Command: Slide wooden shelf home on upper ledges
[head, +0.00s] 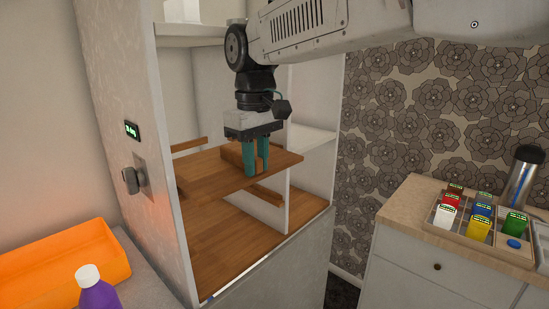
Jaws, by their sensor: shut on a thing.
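The wooden shelf (211,172) is a flat brown board inside the open white cabinet, roughly level in the head view. A raised wooden block (232,154) stands on it. My gripper (256,167) points down over the shelf with its teal fingers shut on a part of it beside the block; the exact grip is hard to see. A wooden ledge (188,145) runs along the left wall behind the shelf. Another ledge (266,195) shows lower on the right divider. The shelf's right corner reaches in front of the divider. Whether it touches any ledge cannot be told.
The cabinet's left side panel (120,75) and white divider (301,195) flank the shelf. A wooden floor (215,240) lies below. An orange tray (65,265) and purple bottle (98,292) are at lower left. A counter (405,205) with colored boxes stands right.

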